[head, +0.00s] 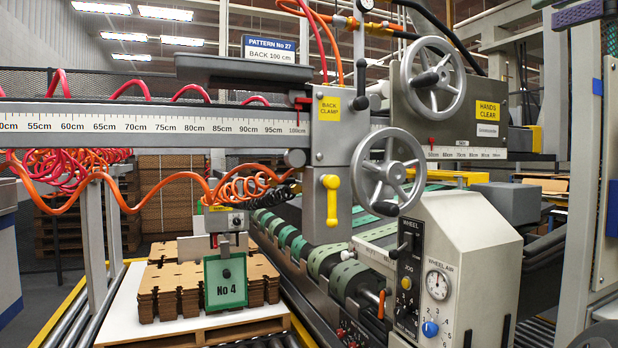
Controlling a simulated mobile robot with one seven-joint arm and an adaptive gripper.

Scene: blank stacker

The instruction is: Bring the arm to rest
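Neither my arm nor my gripper can be made out in the head view. The stacker machine fills the middle. Its long ruler beam (150,122) runs in from the left to a grey block marked BACK CLAMP (341,125). A yellow lever (331,199) on the grey housing below hangs with its handle down. One handwheel (388,173) is beside that block, and a second handwheel (433,77) is higher to the right. A sign (276,50) reads PATTERN No 27, BACK 100 cm, and the scale reads 100cm near the block.
A control box (455,265) with a gauge and knobs stands at front right. Stacked cardboard blanks (178,285) lie on a white-topped pallet (118,320), with a green No 4 card (225,281) in front. Orange coiled hoses (150,180) hang across the left. Green-banded rollers (300,245) run through the centre.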

